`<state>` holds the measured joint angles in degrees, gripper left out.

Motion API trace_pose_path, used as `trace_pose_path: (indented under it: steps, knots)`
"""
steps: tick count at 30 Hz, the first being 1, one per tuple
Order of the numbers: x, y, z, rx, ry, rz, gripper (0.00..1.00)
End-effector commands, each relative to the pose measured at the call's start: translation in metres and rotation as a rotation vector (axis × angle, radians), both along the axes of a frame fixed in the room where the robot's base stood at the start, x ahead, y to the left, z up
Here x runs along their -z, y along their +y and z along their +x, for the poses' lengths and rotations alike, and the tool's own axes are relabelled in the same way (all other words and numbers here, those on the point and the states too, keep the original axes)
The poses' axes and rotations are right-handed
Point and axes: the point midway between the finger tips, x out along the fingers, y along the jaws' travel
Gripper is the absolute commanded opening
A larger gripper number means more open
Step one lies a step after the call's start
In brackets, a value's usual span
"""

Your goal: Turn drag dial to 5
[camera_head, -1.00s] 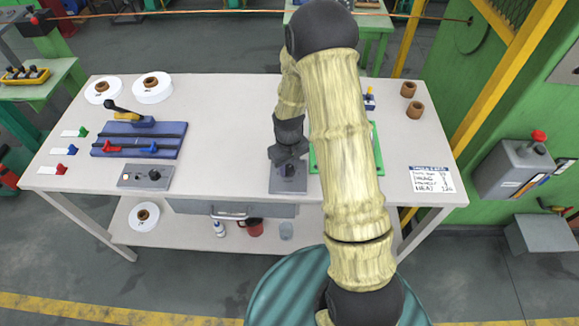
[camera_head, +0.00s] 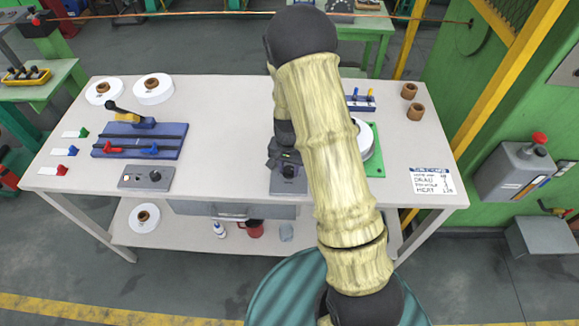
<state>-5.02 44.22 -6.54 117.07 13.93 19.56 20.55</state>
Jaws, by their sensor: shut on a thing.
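A small grey dial box (camera_head: 288,186) sits at the front edge of the white table, right of the middle. My gripper (camera_head: 287,168) is directly over it, pointing down, and is shut on the dial on its top. The fingers and wrist hide most of the dial, so its scale and pointer cannot be read. A white card (camera_head: 432,181) with handwritten lines lies at the right of the table; one line seems to read "DRAG", but its number is too small to read.
A green tray (camera_head: 375,171) with a white spool (camera_head: 364,138) is partly behind my arm. The table's centre is clear.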

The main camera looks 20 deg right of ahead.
Motion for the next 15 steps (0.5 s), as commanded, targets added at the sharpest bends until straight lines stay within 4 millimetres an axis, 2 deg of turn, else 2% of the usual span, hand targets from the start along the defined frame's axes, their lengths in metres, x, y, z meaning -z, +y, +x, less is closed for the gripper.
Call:
trace_pose_path:
  steps: [1, 15]
  knots:
    - [-0.0037, -0.0005, 0.0054, 0.02, -0.017, -0.002, 0.09]
    - [-0.0035, -0.0012, 0.0057, 0.097, -0.018, -0.002, 0.09]
